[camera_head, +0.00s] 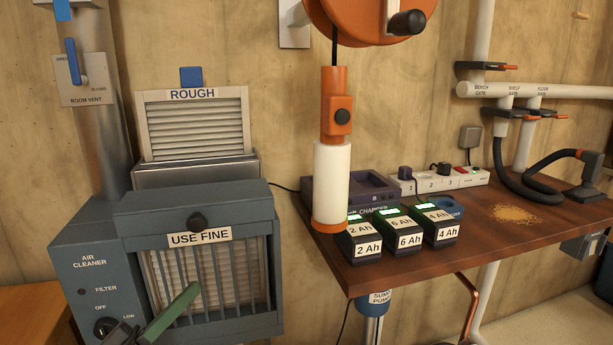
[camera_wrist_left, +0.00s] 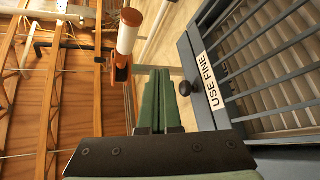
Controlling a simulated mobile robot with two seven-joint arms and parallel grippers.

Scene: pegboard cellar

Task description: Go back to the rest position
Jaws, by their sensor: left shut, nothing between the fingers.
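My left gripper (camera_head: 190,292) comes in at the bottom left of the head view, in front of the air cleaner (camera_head: 84,250). Its green fingers point up and to the right across the lower part of the grille. In the left wrist view, the fingers (camera_wrist_left: 159,78) are together with nothing between them. The black knob (camera_wrist_left: 185,89) of the USE FINE panel shows just right of the fingertips there, apparently apart from them. The same knob (camera_head: 197,221) is above the gripper in the head view. My right gripper is not in view.
A wooden bench (camera_head: 400,267) on the right bears battery packs (camera_head: 408,235), a charger (camera_head: 350,189), a power strip (camera_head: 440,180), a hose (camera_head: 510,180) and a sawdust-like pile (camera_head: 515,215). An orange reel (camera_head: 370,15) hangs above with a white-and-orange lamp (camera_head: 332,180).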

